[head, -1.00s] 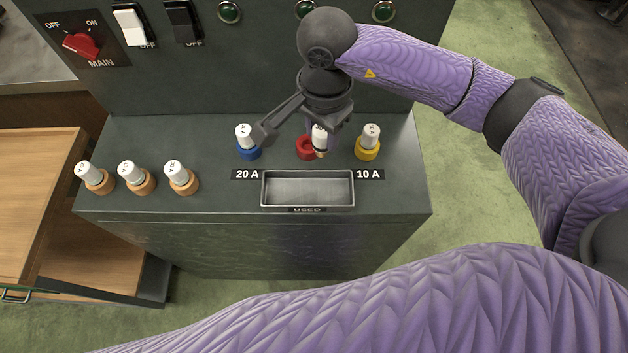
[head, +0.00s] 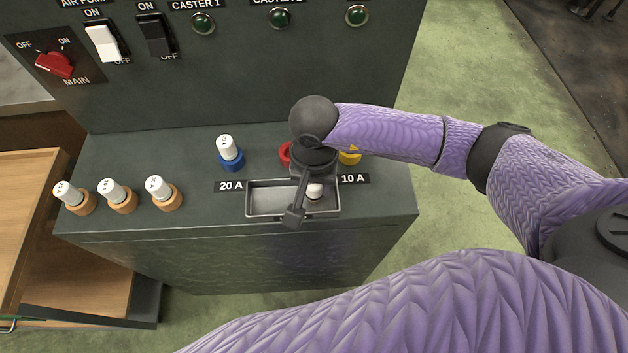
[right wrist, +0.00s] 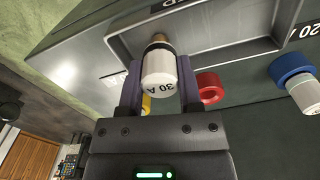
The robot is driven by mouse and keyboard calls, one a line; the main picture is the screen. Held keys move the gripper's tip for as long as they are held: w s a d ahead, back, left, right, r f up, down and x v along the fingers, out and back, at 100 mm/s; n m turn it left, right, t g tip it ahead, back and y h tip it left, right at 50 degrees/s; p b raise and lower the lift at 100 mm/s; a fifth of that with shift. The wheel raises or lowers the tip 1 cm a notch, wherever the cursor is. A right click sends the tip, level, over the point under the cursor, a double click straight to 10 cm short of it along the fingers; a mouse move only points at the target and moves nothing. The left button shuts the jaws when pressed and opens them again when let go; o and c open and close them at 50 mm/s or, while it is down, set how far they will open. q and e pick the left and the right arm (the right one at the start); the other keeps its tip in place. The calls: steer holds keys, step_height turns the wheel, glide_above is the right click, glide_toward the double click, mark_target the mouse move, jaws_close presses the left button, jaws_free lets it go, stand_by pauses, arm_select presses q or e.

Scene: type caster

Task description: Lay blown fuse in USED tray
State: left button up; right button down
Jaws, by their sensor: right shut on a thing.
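My right gripper (head: 313,187) is shut on a white fuse (head: 314,192) over the right part of the USED tray (head: 262,211). In the right wrist view the fuse (right wrist: 159,72) sits between the two fingers, reads 30 A and has its brass end toward the tray (right wrist: 222,57). I cannot tell whether it touches the tray floor. The red holder (right wrist: 209,88) is empty in the right wrist view; in the head view it is partly hidden behind my gripper. My left gripper is not in view.
A white fuse stands in the blue holder (head: 231,161) left of the red one. The yellow holder (head: 349,158) is mostly hidden by my arm. Several white fuses stand in orange holders (head: 119,201) at left. The panel with switches (head: 102,42) rises behind.

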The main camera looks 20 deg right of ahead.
steer(key=shift+c, duration=2.2)
jaws_free()
steer(key=shift+f, duration=0.1)
steer(key=shift+o, duration=0.8)
step_height(320, 180, up, 12)
steer(key=p, duration=0.2)
